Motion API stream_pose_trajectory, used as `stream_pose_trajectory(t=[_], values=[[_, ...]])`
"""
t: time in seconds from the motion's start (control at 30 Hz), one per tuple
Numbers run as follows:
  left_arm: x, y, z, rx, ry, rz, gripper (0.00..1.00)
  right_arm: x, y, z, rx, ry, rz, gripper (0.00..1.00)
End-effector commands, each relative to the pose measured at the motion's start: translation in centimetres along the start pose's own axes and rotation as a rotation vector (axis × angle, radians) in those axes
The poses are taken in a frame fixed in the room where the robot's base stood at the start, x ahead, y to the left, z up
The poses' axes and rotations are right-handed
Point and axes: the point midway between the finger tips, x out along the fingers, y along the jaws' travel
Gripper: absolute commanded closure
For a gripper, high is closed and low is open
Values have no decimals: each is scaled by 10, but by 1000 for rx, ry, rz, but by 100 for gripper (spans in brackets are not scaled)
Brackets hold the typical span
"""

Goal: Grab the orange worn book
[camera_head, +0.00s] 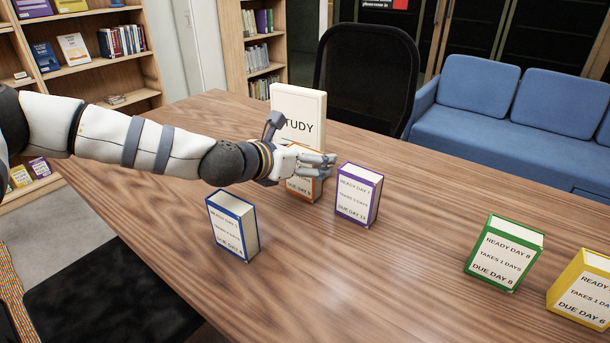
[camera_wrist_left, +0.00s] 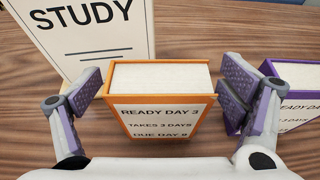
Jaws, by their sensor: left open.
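The orange book (camera_head: 304,190) stands upright on the table, partly hidden behind my left gripper in the head view. In the left wrist view the orange book (camera_wrist_left: 157,105) stands between the two finger pads, its label reading "READY DAY 3, TAKES 3 DAYS, DUE DAY 9". My left gripper (camera_head: 318,160) is open; in the left wrist view its fingers (camera_wrist_left: 165,92) are on either side of the book. The left pad is close to the book's left edge; a gap shows on the right. My right gripper is in neither view.
A purple book (camera_head: 357,194) stands close on the right, near the right finger. A white STUDY sign (camera_head: 298,108) stands behind. A blue book (camera_head: 233,225) is nearer left; green (camera_head: 503,252) and yellow (camera_head: 583,288) books stand right. The wooden table (camera_head: 400,270) is bare between.

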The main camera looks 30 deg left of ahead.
Motion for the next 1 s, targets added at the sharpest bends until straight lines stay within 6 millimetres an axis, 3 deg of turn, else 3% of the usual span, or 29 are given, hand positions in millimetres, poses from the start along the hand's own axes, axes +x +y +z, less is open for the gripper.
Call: stream_pose_trajectory(t=[0.23, 0.5, 0.83, 1.0], values=[[4, 0, 1, -1, -1, -1, 10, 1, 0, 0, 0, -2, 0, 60], [4, 0, 0, 0, 0, -1, 68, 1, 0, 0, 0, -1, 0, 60], [2, 0, 6, 0, -3, -1, 68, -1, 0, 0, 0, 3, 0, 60], [-11, 0, 38, 2, -13, 1, 68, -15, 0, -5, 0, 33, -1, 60]])
